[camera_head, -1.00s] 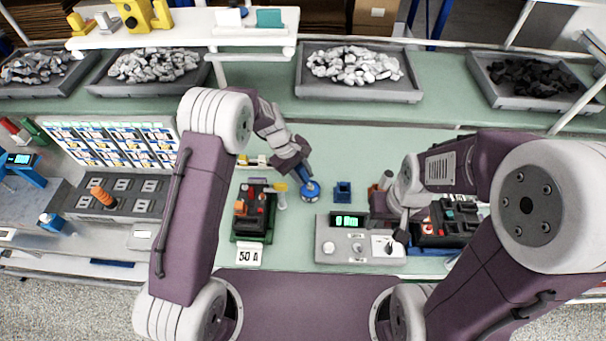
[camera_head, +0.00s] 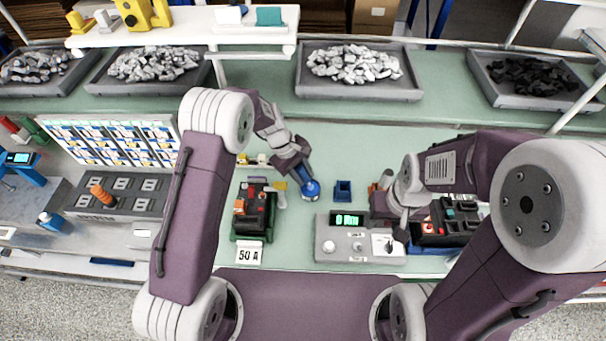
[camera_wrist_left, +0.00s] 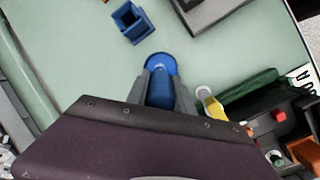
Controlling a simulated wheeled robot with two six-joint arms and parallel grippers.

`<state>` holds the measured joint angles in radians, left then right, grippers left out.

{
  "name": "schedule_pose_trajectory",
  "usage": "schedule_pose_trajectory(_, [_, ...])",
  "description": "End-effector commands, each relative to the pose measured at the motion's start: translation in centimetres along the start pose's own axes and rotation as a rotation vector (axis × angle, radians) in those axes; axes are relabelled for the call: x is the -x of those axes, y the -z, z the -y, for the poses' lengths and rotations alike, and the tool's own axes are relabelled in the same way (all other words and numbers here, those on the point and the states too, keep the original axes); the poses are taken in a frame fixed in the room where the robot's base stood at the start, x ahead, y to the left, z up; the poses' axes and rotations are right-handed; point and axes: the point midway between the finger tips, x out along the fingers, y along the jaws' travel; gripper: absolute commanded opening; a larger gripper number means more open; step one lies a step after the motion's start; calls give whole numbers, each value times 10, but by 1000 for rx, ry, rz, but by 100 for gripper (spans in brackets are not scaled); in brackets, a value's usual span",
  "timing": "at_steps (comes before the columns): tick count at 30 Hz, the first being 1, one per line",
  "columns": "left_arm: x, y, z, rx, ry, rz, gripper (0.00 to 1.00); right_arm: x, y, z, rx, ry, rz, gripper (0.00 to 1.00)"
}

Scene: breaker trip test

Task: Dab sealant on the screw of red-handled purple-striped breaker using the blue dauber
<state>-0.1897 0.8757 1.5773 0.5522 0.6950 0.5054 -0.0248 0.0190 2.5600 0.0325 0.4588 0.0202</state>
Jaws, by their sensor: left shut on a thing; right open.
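My left gripper (camera_head: 302,178) is shut on the blue dauber (camera_head: 312,190), over the green mat between the left breaker stand and the blue square holder (camera_head: 342,191). In the left wrist view the dauber (camera_wrist_left: 160,72) shows between the fingers. The left breaker stand (camera_head: 252,238) carries a breaker (camera_head: 258,208) with red and orange parts, behind a "50 A" card. A purple piece (camera_head: 257,180) is at its back. I cannot make out a purple stripe with a red handle, or the screw. My right gripper (camera_head: 392,220) is open, partly hidden by its arm, beside the test box.
The grey test box (camera_head: 330,235) with a green display stands front centre. Another breaker stand (camera_head: 440,232) is at right, partly behind my right arm. A yellow-topped pale bottle (camera_head: 281,192) stands close to the dauber. Trays of stones line the back.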

Motion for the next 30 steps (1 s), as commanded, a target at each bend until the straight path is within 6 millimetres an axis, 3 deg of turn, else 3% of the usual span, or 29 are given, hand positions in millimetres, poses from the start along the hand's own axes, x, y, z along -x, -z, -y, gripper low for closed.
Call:
schedule_pose_trajectory(16, [1,-1,1,0,4,2,0,2,0,0,0,0,0,48])
schedule_pose_trajectory(30, [46,-12,-12,0,2,1,0,42,4,1,0,0,0,48])
